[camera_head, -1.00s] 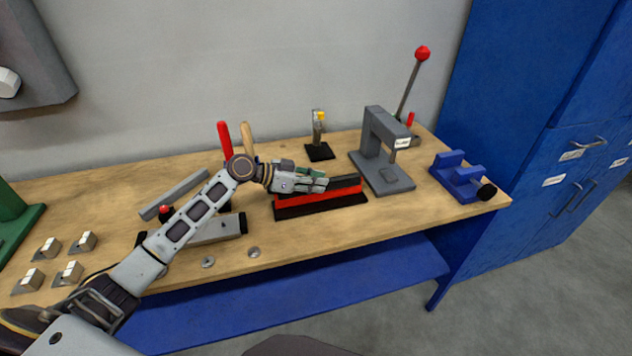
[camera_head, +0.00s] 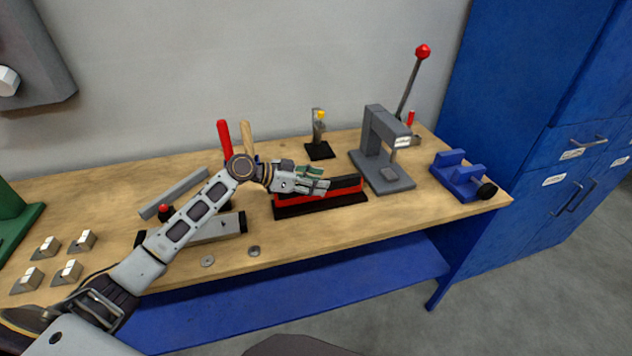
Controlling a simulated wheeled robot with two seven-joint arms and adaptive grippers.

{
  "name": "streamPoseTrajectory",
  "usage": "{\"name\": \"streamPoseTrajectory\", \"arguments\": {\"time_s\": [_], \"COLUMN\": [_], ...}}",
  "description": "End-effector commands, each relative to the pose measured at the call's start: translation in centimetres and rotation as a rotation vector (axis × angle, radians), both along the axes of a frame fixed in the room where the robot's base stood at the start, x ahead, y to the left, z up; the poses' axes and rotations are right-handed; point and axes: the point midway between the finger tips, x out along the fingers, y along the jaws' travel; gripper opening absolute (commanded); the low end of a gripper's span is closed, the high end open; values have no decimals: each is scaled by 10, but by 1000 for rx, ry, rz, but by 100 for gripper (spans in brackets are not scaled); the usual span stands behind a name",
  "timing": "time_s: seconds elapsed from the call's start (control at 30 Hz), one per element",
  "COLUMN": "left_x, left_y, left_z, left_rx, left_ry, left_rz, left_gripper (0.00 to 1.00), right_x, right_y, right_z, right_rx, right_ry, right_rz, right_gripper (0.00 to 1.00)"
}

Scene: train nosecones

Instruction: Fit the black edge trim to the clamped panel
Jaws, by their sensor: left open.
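A red panel (camera_head: 320,198) stands lengthwise on a black base (camera_head: 322,208) at the middle of the bench. A black strip, which looks like the edge trim (camera_head: 346,181), lies along the top of the red panel; its left part is hidden behind my left gripper. My left gripper (camera_head: 320,183) is open at the panel's upper left, its fingers over the top edge beside the strip. I cannot tell whether the fingers touch the strip, or whether it is fully seated. My right gripper is not in view.
A grey press (camera_head: 385,150) with a red-knobbed lever (camera_head: 423,52) stands right of the panel. A blue fixture (camera_head: 462,177) is farther right. A small black stand (camera_head: 319,150) is behind. Small metal blocks (camera_head: 70,270) lie at left, and flat discs (camera_head: 254,251) near the front edge.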

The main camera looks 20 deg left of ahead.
Motion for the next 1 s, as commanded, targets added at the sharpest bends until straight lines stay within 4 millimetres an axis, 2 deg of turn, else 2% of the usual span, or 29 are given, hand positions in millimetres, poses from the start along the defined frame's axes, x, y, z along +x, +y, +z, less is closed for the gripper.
{"name": "streamPoseTrajectory", "arguments": {"time_s": [0.07,0.17,0.37,1.0], "left_x": [0,0,-4,-40], "left_y": [0,0,5,60], "left_z": [0,0,2,28], "left_rx": [0,1,0,1], "left_ry": [0,1,1,2], "left_rz": [0,0,0,1], "left_gripper": [45,45,45,45], "right_x": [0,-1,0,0], "right_y": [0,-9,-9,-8], "right_z": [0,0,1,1], "right_rx": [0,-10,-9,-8], "right_ry": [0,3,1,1], "right_rz": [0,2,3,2], "right_gripper": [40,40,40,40]}}
